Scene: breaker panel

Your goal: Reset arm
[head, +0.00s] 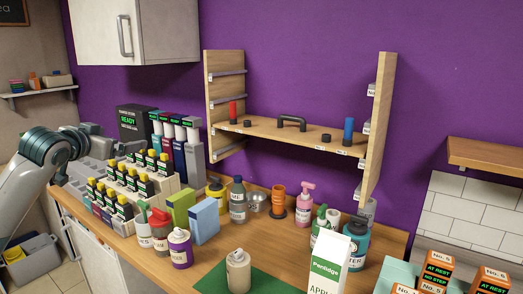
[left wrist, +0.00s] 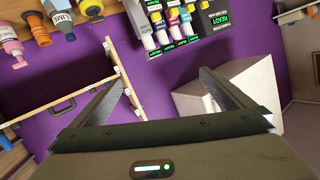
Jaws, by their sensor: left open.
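My left arm comes in from the left edge in the head view, beside the rows of small black modules (head: 122,200) with green labels and yellow tops. My left gripper (left wrist: 161,78) shows in the left wrist view with its two fingers spread wide and nothing between them. A black box marked READY (head: 130,122) stands at the back left of the counter; it also shows at the top of the left wrist view (left wrist: 221,17). Tall coloured units with white tops (head: 180,140) stand beside it. My right gripper is not in view.
A wooden wall shelf (head: 270,130) holds red, black and blue pieces. Bottles, cans and a Partridge carton (head: 328,268) crowd the wooden counter (head: 210,258). A white cabinet (head: 135,32) hangs at the upper left.

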